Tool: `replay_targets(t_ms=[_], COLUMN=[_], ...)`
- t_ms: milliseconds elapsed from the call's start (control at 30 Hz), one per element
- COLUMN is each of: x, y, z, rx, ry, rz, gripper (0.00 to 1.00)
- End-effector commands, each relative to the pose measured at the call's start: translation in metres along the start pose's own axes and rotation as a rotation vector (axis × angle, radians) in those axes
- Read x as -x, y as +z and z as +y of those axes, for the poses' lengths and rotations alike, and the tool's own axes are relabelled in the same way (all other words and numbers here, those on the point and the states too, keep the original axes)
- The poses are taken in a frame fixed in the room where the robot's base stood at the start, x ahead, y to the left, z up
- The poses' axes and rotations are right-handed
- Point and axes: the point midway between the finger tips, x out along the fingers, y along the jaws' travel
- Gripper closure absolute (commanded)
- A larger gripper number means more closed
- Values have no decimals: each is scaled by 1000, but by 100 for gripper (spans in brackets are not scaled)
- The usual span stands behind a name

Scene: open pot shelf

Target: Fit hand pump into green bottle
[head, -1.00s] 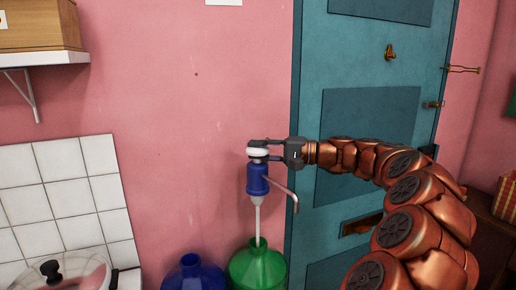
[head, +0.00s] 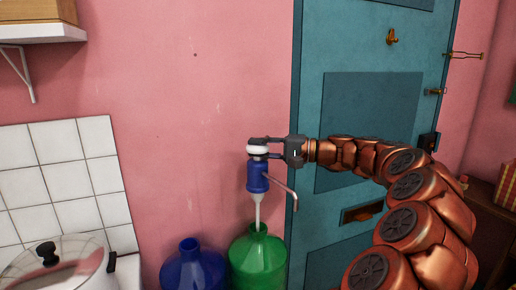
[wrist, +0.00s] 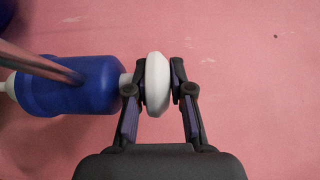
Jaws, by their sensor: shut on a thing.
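The hand pump (head: 257,178) has a blue body, a white top knob, a metal spout and a white tube below. My gripper (head: 258,146) is shut on its white top and holds it upright. In the wrist view my gripper (wrist: 156,88) has one finger on each side of the white knob of the hand pump (wrist: 80,85). The green bottle (head: 258,262) stands directly below the pump. The lower end of the white tube reaches the bottle's neck and seems to go into its mouth. The blue body is still well above the neck.
A blue bottle (head: 193,268) stands close to the left of the green one. A teal door (head: 365,130) and a pink wall (head: 190,110) are behind. A white shelf (head: 40,32) is at the upper left.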

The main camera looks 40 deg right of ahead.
Motion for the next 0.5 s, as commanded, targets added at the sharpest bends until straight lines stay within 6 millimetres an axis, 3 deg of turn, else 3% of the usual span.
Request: replay_targets(t_ms=[500], x=[-1], y=[1], z=[43], rx=[0], ry=[-1], rz=[-2], gripper=[100])
